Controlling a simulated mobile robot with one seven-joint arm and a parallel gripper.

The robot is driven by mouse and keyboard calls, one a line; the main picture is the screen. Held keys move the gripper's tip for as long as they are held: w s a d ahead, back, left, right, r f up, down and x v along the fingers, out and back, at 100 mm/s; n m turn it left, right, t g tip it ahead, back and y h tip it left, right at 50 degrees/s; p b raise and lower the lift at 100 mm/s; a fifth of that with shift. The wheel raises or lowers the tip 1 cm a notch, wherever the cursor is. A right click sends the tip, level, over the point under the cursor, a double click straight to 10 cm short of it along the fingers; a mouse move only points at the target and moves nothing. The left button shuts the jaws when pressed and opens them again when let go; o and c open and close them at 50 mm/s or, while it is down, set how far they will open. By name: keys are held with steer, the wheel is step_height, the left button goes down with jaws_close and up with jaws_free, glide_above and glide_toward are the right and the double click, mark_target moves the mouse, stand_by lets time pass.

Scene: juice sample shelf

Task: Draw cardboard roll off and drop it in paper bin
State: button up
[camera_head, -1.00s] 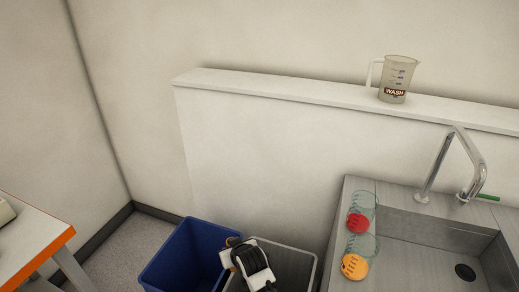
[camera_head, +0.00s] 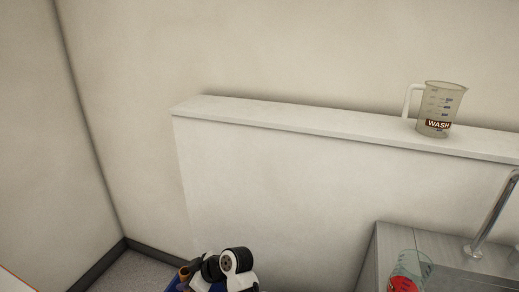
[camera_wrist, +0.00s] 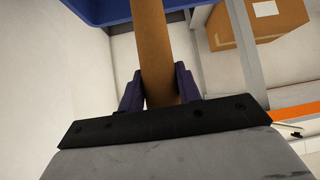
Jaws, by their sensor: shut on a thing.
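My gripper (camera_wrist: 158,88) is shut on the brown cardboard roll (camera_wrist: 152,45), with a dark purple finger on either side of it. In the wrist view the roll runs from between the fingers up to the top edge, across a blue bin (camera_wrist: 98,10). In the head view a small brown part of the roll (camera_head: 184,273) shows at the bottom, left of my arm. A sliver of the blue bin (camera_head: 172,286) shows beside it. I cannot tell whether the roll is over the bin's opening. Most of the bin is out of view.
A ledge (camera_head: 300,120) along the wall carries a clear WASH jug (camera_head: 437,112). A sink counter (camera_head: 405,245) with a glass holding something red (camera_head: 404,284) is at lower right. The wrist view shows a cardboard box (camera_wrist: 270,22) and an orange-edged table (camera_wrist: 295,112).

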step_height(320, 180, down, 7)
steer(key=b, duration=0.4)
steer(key=shift+r, duration=0.2)
steer(key=shift+w, duration=0.1)
steer(key=o, duration=1.2)
steer(key=shift+o, duration=0.2)
steer(key=b+v, duration=0.2)
steer(key=v, duration=1.2)
